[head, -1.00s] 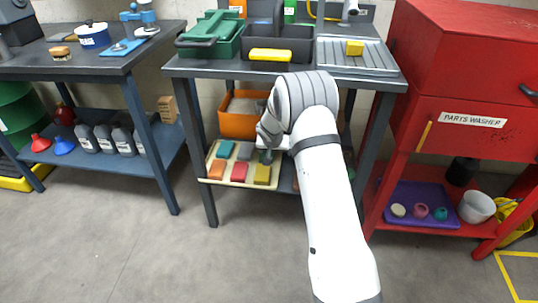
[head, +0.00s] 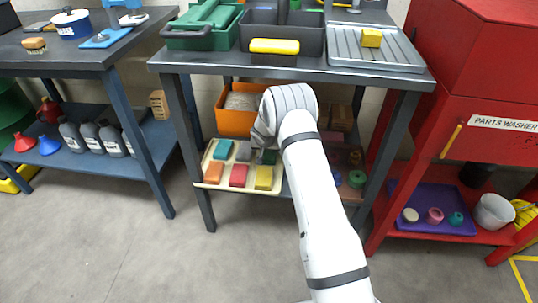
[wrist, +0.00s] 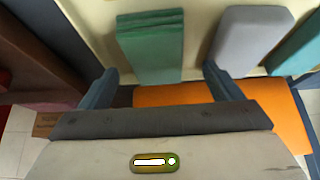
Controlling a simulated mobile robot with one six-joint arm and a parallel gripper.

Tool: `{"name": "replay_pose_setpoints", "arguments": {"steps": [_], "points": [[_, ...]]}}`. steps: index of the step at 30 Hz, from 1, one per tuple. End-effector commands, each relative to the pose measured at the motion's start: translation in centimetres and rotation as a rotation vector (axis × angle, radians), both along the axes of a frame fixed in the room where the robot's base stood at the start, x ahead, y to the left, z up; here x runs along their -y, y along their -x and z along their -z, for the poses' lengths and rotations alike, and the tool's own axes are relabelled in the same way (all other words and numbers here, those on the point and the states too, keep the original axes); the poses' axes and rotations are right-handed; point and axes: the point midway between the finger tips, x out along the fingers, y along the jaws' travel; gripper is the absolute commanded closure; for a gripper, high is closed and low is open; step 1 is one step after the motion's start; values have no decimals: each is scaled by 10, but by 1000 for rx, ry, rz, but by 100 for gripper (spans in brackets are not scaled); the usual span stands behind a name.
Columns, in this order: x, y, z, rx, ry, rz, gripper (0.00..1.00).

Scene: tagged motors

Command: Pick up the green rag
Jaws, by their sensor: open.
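The green rag (wrist: 150,45) is a folded, layered cloth on a cream tray (head: 208,181) on the lower shelf of the middle bench. In the head view only a dark part of the rag (head: 267,157) shows beside my wrist. In the wrist view my gripper (wrist: 161,78) is open, with one finger on each side of the rag's near end. I see nothing held, and I cannot tell whether the fingers touch the rag. The fingers are hidden in the head view.
A grey piece (wrist: 250,38) lies close beside the rag, with a teal piece (head: 222,149) beyond it. Orange (head: 214,172), red (head: 238,175) and yellow (head: 263,178) pieces form the front row. An orange bin (head: 232,123) stands behind. The worktop (head: 300,69) overhangs the shelf.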

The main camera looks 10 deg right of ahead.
Motion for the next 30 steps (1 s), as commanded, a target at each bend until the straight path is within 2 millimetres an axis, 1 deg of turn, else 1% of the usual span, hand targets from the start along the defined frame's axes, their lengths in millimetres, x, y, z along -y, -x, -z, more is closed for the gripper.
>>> {"name": "replay_pose_setpoints", "arguments": {"steps": [1, 6, 30], "points": [[3, -2, 13, -1, 0, 3, 15], [8, -11, 24, 1, 0, 7, 15], [11, -12, 27, 0, 0, 9, 15]]}}
